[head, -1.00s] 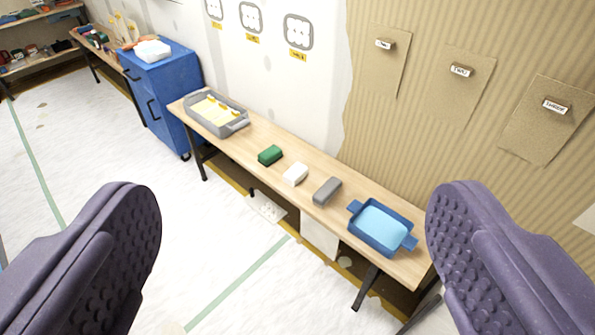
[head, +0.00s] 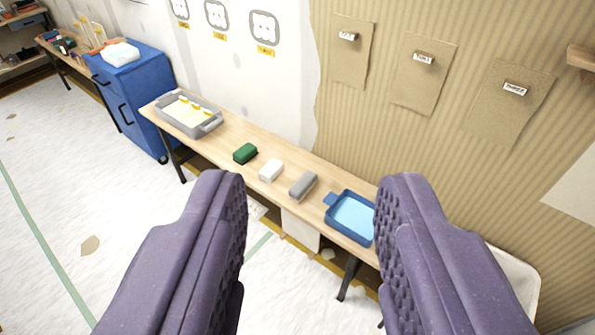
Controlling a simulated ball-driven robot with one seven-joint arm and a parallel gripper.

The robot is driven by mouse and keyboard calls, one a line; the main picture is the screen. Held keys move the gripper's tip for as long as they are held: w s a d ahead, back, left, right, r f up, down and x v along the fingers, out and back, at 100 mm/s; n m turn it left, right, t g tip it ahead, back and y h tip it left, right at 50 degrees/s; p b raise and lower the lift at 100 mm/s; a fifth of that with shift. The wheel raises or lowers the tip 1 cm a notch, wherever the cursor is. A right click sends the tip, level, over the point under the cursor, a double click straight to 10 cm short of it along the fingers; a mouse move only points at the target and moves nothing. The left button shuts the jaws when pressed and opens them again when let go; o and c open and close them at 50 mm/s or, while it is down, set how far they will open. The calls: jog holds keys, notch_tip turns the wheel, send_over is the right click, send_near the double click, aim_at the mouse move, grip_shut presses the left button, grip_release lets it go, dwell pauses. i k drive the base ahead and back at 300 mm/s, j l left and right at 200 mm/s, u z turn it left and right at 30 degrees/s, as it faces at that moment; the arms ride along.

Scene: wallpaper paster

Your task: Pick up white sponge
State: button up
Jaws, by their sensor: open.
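The white sponge (head: 271,170) lies on a long narrow wooden bench (head: 232,135) against the wall. It sits between a dark green block (head: 245,153) on its left and a grey block (head: 303,185) on its right, apart from both. My gripper (head: 310,190) is open and empty. Its two purple, dimpled fingers stand in the foreground, and the sponge shows in the gap between them, farther off. The right finger hides part of the blue tray and the bench's right end.
A grey tray (head: 217,122) with yellow contents stands at the bench's left. A blue tray (head: 331,200) holding light blue liquid is at its right. A blue cabinet (head: 145,95) stands beyond the left end. White floor (head: 60,160) is open at left.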

aim_at(273, 169)
jog(key=i+j+z, duration=0.15)
jog(key=z, duration=0.2)
jog(key=i+j+z, duration=0.15)
jog(key=z, duration=0.25)
jog(key=i+j+z, duration=0.1)
jog(key=j+z, duration=0.25)
jog(key=l, duration=0.1)
